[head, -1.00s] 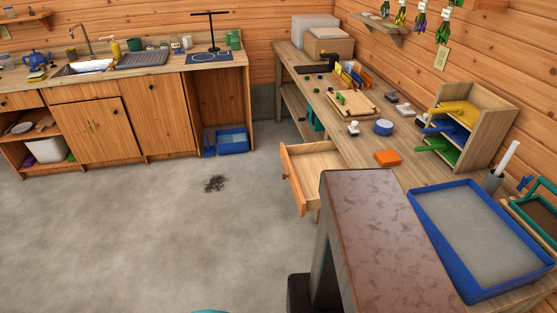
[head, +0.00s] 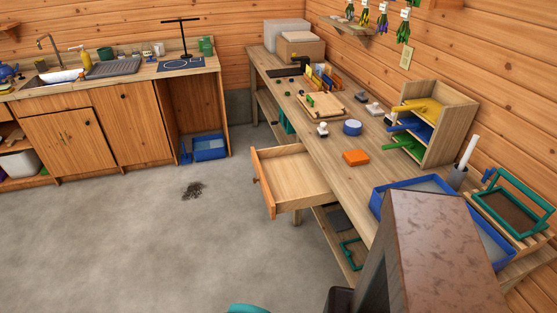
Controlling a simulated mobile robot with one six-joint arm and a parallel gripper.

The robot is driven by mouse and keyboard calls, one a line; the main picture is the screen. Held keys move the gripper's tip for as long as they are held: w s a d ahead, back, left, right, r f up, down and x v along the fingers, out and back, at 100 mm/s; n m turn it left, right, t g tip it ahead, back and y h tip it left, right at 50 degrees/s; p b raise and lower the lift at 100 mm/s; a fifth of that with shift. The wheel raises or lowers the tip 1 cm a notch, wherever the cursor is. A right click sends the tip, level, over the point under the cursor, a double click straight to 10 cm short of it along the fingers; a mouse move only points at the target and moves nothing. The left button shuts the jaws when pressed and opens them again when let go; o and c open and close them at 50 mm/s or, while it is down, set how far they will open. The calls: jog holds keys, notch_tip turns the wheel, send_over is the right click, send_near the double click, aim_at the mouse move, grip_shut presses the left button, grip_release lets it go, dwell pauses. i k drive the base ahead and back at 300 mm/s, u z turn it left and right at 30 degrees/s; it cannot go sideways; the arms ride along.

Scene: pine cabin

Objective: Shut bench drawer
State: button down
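The bench drawer (head: 298,178) is pulled out from the front of the long wooden bench (head: 333,166). It sticks out to the left over the floor and looks empty inside. A small round knob (head: 257,181) sits on its front panel. My gripper is not clearly seen; only a teal rounded piece shows at the bottom edge, and I cannot tell what it is. A large brown-topped block in the lower right covers part of the bench and of the blue tray.
The bench top holds an orange block (head: 356,158), a blue round tin (head: 352,127), a blue tray (head: 377,199) and a shelf rack (head: 448,122). A dark pile (head: 193,190) lies on the floor. The grey floor left of the drawer is otherwise clear.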

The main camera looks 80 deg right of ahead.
aim_at(289, 179)
jog(key=z, duration=0.2)
jog(key=k, duration=0.55)
jog(key=z, duration=0.65)
jog(key=k, duration=0.5)
jog(key=z, duration=0.3)
jog(key=i, duration=0.75)
jog(key=u, duration=0.7)
jog(key=i, duration=1.4)
